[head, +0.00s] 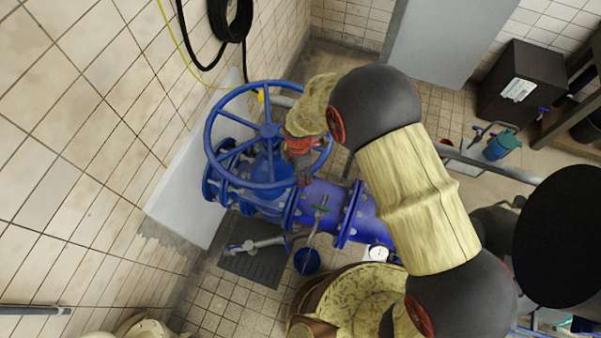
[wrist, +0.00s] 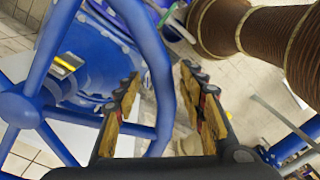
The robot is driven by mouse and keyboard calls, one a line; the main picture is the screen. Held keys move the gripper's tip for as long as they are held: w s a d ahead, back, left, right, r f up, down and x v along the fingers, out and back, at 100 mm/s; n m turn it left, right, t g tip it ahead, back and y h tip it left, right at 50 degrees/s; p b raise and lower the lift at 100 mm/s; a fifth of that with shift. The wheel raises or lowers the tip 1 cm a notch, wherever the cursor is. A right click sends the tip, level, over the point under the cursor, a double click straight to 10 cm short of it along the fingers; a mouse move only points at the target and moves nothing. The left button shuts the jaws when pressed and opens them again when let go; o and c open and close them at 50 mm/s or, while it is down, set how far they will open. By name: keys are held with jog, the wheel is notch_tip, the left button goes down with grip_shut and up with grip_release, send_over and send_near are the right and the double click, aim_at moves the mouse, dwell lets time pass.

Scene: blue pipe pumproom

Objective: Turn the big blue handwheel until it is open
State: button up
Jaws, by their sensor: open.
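The big blue handwheel (head: 269,131) sits on top of the blue valve at the left of the head view, with several spokes running from its hub to its round rim. My gripper (head: 302,178) is at the right side of the rim, and my wrist hides part of the wheel there. In the wrist view, the hub of the handwheel (wrist: 16,110) is at the left edge. My gripper (wrist: 160,74) is open, with its fingers apart. The rim shows in the gap between them; I cannot tell whether either finger touches it.
A blue flanged pipe (head: 326,203) runs right from the valve, with a pressure gauge (head: 378,253) beside it. A tiled wall (head: 90,130) is close on the left, with a black hose (head: 230,20) hanging on it. A dark box (head: 520,80) stands at the back right.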

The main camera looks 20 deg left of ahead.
jog(key=shift+c, duration=1.2)
jog(key=c, duration=0.7)
grip_shut()
